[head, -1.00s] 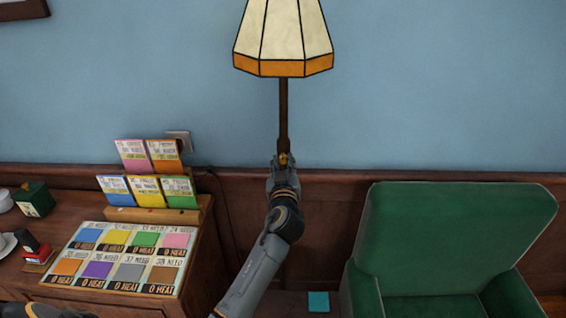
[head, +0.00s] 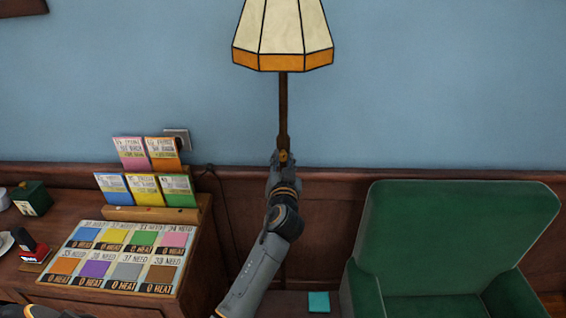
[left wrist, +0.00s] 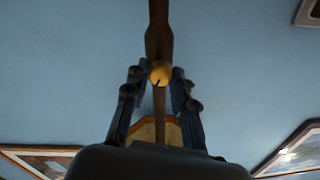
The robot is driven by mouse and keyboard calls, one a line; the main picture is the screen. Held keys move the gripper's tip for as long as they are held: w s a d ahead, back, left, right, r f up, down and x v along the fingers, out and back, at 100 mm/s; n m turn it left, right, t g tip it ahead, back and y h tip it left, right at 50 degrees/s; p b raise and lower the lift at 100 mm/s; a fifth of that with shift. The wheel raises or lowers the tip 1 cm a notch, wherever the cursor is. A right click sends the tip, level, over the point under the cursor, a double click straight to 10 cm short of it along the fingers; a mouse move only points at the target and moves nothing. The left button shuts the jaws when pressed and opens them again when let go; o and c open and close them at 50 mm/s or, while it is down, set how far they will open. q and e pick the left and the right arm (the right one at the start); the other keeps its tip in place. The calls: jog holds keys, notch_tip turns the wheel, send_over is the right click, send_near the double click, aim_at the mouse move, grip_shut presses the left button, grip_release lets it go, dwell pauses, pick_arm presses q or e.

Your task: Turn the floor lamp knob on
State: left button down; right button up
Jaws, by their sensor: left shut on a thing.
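The floor lamp has a cream shade with an orange lower band (head: 283,40) on a dark brown pole (head: 283,105), upright against the blue wall. No clear glow shows on the shade. A small yellow-gold knob (head: 283,156) sits on the pole. In the left wrist view the round knob (left wrist: 160,73) is between my dark fingers, with a dark mark on its face. My left gripper (head: 282,160) is shut on the knob, its arm rising from below. It also shows in the left wrist view (left wrist: 159,80). My right gripper is not in view.
A green armchair (head: 455,240) stands right of the lamp. A wooden desk (head: 205,265) with colored cards (head: 145,190) and a card sheet (head: 120,262) stands at the left. A small teal square (head: 318,302) lies low between them.

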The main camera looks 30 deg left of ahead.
pick_arm(q)
jog(key=m, duration=0.5)
jog(key=shift+r+m, duration=0.1)
jog(key=shift+m, duration=0.3)
jog(key=m+p, duration=0.1)
jog(key=m, duration=0.2)
jog(key=shift+m+t, duration=0.3)
jog(key=shift+m, duration=0.1)
jog(key=shift+m+p, duration=0.6)
jog(key=shift+m, duration=1.2)
jog(key=c, duration=1.4)
grip_release()
jog(key=o, duration=0.3)
jog(key=shift+w, duration=0.1)
jog(key=shift+a, duration=0.1)
